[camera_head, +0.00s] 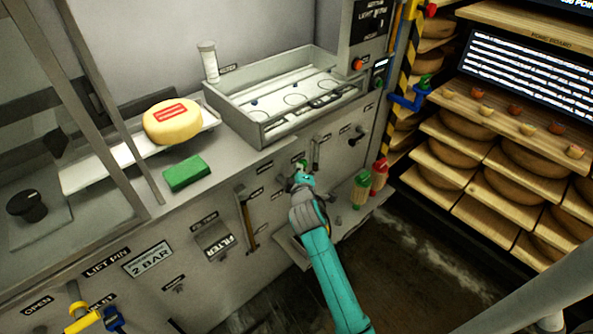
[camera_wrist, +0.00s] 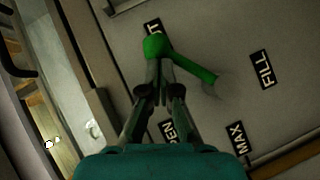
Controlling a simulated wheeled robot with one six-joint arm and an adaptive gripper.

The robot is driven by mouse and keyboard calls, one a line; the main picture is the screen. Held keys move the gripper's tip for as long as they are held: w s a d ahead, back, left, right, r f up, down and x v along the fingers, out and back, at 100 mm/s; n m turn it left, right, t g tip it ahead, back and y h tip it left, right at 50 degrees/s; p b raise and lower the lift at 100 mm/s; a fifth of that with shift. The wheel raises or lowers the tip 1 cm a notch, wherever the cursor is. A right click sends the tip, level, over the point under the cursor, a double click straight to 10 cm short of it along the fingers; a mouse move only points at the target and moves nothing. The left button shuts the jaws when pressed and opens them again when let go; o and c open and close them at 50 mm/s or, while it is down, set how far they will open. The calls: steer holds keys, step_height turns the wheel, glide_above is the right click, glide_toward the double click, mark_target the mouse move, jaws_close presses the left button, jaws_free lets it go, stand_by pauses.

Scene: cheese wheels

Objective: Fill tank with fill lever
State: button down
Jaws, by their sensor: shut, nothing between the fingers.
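A green lever (camera_wrist: 196,72) with a rounded end (camera_wrist: 155,47) sits on the grey panel in the wrist view. A FILL label (camera_wrist: 262,69) is to the right of it, and a MAX label (camera_wrist: 239,138) is lower right. My gripper (camera_wrist: 165,72) is shut, with its fingertips at the lever, overlapping it in the picture; I cannot tell whether they touch it. In the head view my gripper (camera_head: 302,174) is at the panel front, hiding most of the lever. I cannot tell which vessel is the tank; a grey open-topped box (camera_head: 250,124) stands on the counter above.
A cheese wheel (camera_head: 172,122) and a green block (camera_head: 187,173) are on the counter at left. Red (camera_head: 379,174) and green (camera_head: 361,190) bottles stand on a low shelf right of my gripper. Cheese racks (camera_head: 470,160) fill the right. Other levers and handles project from the panel.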

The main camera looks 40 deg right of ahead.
steer(key=shift+d+f+m+g+y, duration=0.7)
steer(key=shift+d+f+m+y, duration=0.8)
steer(key=shift+m+y, duration=0.15)
steer(key=shift+f, duration=0.1)
steer(key=shift+w, duration=0.1)
